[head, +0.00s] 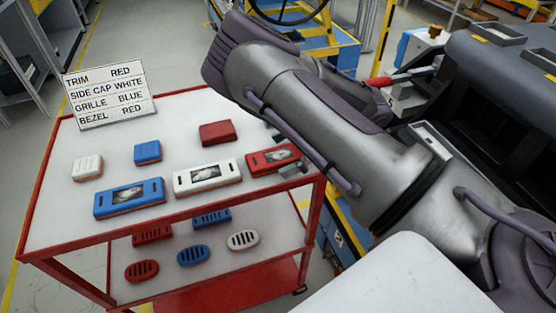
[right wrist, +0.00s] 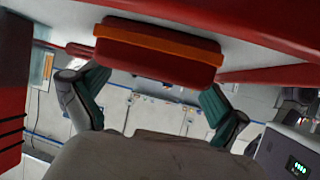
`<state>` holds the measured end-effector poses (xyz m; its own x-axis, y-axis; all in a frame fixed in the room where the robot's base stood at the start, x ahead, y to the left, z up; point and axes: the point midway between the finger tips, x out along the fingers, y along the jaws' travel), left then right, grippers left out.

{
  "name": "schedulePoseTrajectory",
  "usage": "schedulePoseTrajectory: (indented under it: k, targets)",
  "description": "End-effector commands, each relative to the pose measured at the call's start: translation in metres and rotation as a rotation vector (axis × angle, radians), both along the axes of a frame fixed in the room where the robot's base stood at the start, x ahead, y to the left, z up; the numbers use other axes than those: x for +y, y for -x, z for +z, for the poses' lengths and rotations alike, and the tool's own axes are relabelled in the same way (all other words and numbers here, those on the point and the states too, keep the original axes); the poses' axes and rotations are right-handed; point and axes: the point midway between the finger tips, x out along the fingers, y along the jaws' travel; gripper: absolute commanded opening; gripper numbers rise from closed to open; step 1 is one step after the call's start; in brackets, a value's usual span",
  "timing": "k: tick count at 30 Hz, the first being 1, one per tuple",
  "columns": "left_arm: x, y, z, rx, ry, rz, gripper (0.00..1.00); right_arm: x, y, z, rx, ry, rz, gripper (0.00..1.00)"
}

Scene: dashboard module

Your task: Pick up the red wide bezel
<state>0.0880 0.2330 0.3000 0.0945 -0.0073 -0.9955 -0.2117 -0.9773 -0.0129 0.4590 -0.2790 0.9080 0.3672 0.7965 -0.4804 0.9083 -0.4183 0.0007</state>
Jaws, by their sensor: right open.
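The red wide bezel (head: 262,164) lies at the right end of the table top in the head view, with a dark picture panel on its face. Part of it is hidden behind my right arm. My right gripper (head: 284,152) is at its right end. In the right wrist view, a red block with an orange band, which looks like the bezel (right wrist: 158,48), is just ahead of and between the open fingers of the right gripper (right wrist: 150,95). I cannot tell whether they touch it. My left gripper is not in view.
A white wide bezel (head: 208,176) and a blue one (head: 129,198) lie to the left. Small white, blue and red caps sit behind. A sign (head: 108,95) stands at the back. The red-framed cart (head: 190,211) has a lower shelf with several grilles. A dark dashboard (head: 510,85) is at right.

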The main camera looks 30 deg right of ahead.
Motion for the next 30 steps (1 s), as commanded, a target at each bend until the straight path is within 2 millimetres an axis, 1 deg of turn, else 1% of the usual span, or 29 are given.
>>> schedulePoseTrajectory:
  k: [1, 3, 9, 10, 20, 21, 23, 24, 30]
  targets:
    - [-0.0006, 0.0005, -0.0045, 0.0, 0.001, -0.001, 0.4, 0.0041, -0.0013, -0.0047, 0.001, 0.001, 0.002, 0.99]
    - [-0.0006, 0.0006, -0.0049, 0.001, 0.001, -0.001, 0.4, 0.0064, -0.0025, -0.0052, 0.001, 0.0, 0.0, 0.99]
    - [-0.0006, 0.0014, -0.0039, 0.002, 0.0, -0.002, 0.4, 0.0065, -0.0028, -0.0043, 0.0, 0.0, -0.001, 0.99]
    - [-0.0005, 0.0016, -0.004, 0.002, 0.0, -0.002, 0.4, 0.0065, -0.0028, -0.0043, 0.0, 0.0, -0.001, 0.97]
    - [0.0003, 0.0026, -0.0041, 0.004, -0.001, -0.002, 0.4, 0.0064, -0.0027, -0.0044, 0.001, 0.0, 0.0, 0.42]
    - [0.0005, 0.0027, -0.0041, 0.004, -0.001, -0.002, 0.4, 0.0064, -0.0026, -0.0045, 0.001, 0.0, 0.0, 0.35]
    - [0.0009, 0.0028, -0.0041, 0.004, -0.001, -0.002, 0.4, 0.0064, -0.0026, -0.0046, 0.002, -0.001, -0.001, 0.25]
    - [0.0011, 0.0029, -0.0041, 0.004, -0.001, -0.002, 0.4, 0.0064, -0.0026, -0.0045, 0.002, -0.001, -0.001, 0.24]
    - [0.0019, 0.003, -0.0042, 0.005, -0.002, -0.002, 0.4, 0.0063, -0.0026, -0.0042, 0.002, -0.001, -0.001, 0.23]
